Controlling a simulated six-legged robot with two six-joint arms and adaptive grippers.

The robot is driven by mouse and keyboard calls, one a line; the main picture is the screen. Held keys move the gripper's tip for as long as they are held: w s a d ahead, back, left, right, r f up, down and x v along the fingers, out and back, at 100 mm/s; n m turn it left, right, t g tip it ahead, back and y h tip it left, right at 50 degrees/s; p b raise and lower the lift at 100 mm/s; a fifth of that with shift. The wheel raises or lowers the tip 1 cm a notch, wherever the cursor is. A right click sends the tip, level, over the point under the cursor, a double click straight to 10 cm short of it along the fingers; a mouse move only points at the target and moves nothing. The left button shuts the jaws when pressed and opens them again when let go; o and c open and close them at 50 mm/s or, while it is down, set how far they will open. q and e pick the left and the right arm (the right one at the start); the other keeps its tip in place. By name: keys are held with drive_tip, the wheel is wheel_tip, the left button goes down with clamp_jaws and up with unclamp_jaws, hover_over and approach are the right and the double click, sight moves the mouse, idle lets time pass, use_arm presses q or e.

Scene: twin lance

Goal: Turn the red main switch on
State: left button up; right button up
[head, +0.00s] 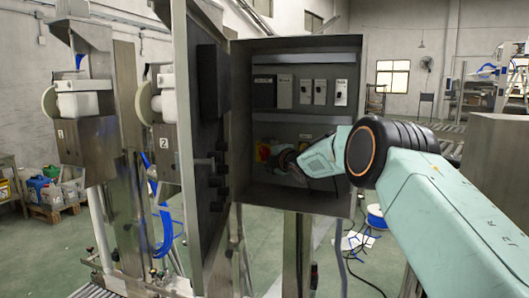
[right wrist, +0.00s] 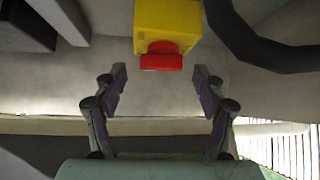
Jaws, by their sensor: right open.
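The red main switch (right wrist: 161,56) is a red knob on a yellow housing (right wrist: 168,18), at the top centre of the right wrist view. In the head view the right arm reaches into the cabinet from the right. My left gripper is not in view.
A row of breakers (head: 307,92) sits on the upper rail of the cabinet. The open cabinet door (head: 190,140) stands on the left. A dark curved cable (right wrist: 265,45) passes at upper right in the right wrist view. Machines numbered 1 and 2 stand at left.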

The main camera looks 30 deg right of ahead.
sight(264, 153)
drive_tip(key=shift+w+d+f+p, duration=0.1)
drive_tip(key=shift+w+p, duration=0.1)
drive_tip(key=shift+w, duration=0.15)
drive_tip(key=shift+w+d+p, duration=0.1)
drive_tip(key=shift+w+p, duration=0.05)
drive_tip(key=shift+w, duration=0.15)
drive_tip(key=shift+w+a+f, duration=0.1)
drive_tip(key=shift+w, duration=0.35)
drive_tip(key=shift+s, duration=0.1)
